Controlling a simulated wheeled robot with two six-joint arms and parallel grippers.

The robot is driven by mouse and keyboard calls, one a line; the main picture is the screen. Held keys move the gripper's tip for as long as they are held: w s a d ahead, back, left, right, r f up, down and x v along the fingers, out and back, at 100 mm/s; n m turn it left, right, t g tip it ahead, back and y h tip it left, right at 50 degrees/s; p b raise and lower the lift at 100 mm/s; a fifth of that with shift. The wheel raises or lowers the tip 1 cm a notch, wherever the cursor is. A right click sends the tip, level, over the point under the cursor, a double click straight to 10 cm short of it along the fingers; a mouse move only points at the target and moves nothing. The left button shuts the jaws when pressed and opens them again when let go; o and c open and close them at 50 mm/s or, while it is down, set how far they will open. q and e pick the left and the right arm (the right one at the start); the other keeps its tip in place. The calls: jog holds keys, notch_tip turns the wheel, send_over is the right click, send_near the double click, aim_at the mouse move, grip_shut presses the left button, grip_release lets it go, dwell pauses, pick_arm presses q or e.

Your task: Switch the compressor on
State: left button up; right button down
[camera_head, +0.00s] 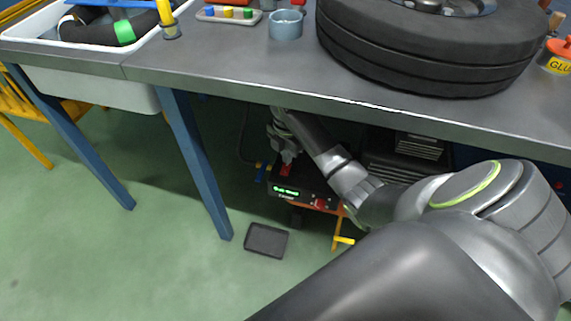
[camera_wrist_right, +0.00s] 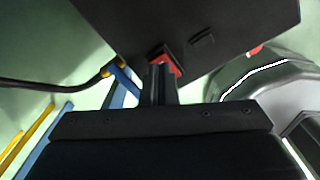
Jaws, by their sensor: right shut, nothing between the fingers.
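The compressor (camera_head: 315,196) is a dark box with a green lit display (camera_head: 286,190), standing under the workbench. A red switch (camera_head: 286,169) shows on its top, just below my right gripper (camera_head: 288,157). In the right wrist view, the shut, empty fingers of my right gripper (camera_wrist_right: 162,72) reach to the red switch (camera_wrist_right: 172,58) on the dark compressor top (camera_wrist_right: 225,28) and partly cover it. I cannot tell whether the fingertips press on it. My left gripper is not in view.
A tyre (camera_head: 430,50), a blue-grey cup (camera_head: 286,24) and a white basin (camera_head: 90,84) are at the bench top. A dark tray (camera_head: 266,240) lies on the open green floor. A blue bench leg (camera_head: 194,160) stands left of the compressor.

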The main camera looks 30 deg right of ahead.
pick_arm(q)
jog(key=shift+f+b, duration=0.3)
jog(key=shift+b, duration=0.05)
pick_arm(e)
jog(key=shift+f, duration=1)
dwell(0.3)
jog(key=shift+s, duration=0.1)
jog(key=shift+r+p, duration=0.25)
jog(key=shift+p, duration=0.15)
jog(key=shift+r+p, duration=0.3)
jog(key=shift+p, duration=0.15)
jog(key=shift+r+p, duration=0.75)
jog(key=shift+p, duration=0.15)
notch_tip(320, 180, up, 2)
jog(key=p, duration=0.3)
jog(key=shift+r, duration=0.2)
jog(key=shift+r+p, duration=0.55)
jog(key=shift+p, duration=0.15)
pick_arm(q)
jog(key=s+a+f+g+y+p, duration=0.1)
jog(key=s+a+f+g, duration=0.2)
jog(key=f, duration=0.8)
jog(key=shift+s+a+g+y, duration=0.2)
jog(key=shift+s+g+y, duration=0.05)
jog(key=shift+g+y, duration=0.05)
pick_arm(e)
jog(key=shift+r, duration=0.45)
